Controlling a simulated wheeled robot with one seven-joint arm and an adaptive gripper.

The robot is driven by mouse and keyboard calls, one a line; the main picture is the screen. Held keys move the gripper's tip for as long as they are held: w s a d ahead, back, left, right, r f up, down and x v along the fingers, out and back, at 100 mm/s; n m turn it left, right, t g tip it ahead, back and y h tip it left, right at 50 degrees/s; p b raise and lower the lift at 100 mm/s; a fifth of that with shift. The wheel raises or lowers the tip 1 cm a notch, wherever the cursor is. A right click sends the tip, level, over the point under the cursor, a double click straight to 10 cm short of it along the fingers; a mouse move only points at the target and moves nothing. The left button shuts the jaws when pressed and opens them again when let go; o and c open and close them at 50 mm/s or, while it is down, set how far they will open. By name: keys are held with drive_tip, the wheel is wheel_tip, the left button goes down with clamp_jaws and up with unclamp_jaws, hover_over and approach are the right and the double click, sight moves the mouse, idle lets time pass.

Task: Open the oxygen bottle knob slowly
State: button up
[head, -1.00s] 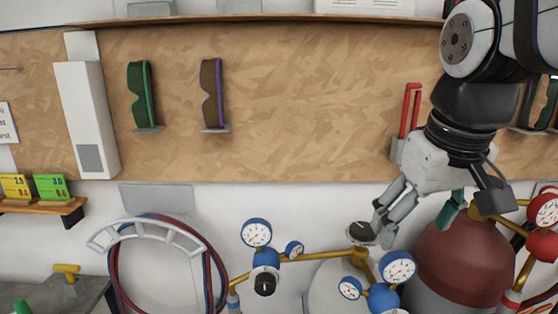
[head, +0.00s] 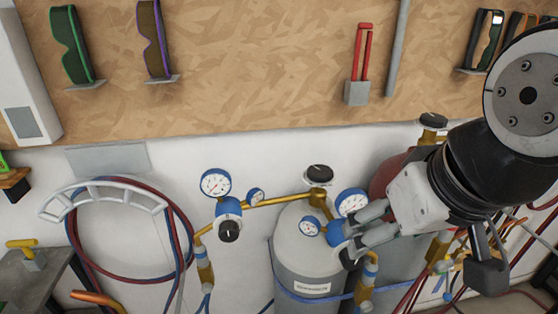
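The grey-white bottle (head: 305,258) stands upright at lower centre in the head view, with a small label I cannot read clearly. A dark round knob (head: 318,174) sits on its valve at the top, with brass pipes running off both sides. A blue regulator with white gauges (head: 352,201) is on its right. My gripper (head: 350,240) comes in from the right, below and right of the bottle knob and apart from it. Its fingers overlap the right regulator's body in the picture. I cannot tell whether they touch it or how far they are parted.
A second blue regulator (head: 229,207) with a black knob (head: 230,231) is on the left. A dark red bottle (head: 390,172) with its own knob (head: 433,120) stands behind my arm. Hoses hang on a rack (head: 100,192) at left. The wall above the bottle knob is clear.

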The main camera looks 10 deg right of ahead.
drive_tip(key=w+r+m+g+p, duration=0.1)
drive_tip(key=w+r+m, duration=0.3)
drive_tip(key=w+r, duration=0.25)
drive_tip(key=m+g+p, duration=0.3)
drive_tip(key=m+g, duration=0.1)
drive_tip(key=m, duration=0.9)
hover_over(320, 170)
wheel_tip(320, 170, down, 14)
drive_tip(key=p, duration=0.3)
drive_tip(key=shift+c, duration=0.6)
drive_tip(key=c, duration=1)
